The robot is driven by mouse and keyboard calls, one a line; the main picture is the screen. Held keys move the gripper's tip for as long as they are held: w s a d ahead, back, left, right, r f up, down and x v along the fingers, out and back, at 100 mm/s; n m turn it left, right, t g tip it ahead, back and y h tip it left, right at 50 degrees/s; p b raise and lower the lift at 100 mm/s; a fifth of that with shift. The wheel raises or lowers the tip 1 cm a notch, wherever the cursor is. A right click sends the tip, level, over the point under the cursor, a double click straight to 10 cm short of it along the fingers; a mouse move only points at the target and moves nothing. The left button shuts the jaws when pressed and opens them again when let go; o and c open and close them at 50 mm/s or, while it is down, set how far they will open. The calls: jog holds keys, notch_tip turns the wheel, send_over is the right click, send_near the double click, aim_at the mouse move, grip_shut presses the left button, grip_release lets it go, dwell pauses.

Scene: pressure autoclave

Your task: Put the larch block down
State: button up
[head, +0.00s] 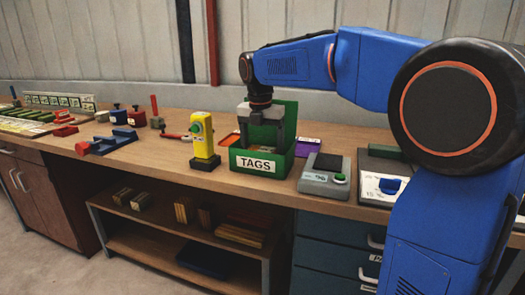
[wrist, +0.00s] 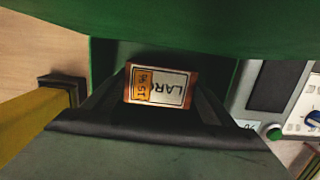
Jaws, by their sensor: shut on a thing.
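My gripper (head: 264,143) points down into the green bin marked TAGS (head: 279,165) on the workbench. In the wrist view the larch block (wrist: 161,84) sits between my dark fingers, and my gripper is shut on it. Its upward face has a white label reading "LAR" and an orange patch, upside down in the picture. The block is hidden in the head view. Whether its underside touches the bin floor cannot be told.
A yellow device (head: 203,137) stands just left of the bin. A grey scale (head: 324,176) with a green button stands just right. A blue clamp-like tool (head: 108,141) lies farther left. Several wooden blocks lie on the shelf below (head: 163,226).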

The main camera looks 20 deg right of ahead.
jog(key=o, duration=1.2)
jog(key=shift+f, duration=0.1)
jog(key=r, duration=0.8)
jog(key=s+r, duration=0.1)
jog(key=r, duration=0.3)
jog(key=shift+a+r, duration=0.1)
jog(key=shift+a, duration=0.3)
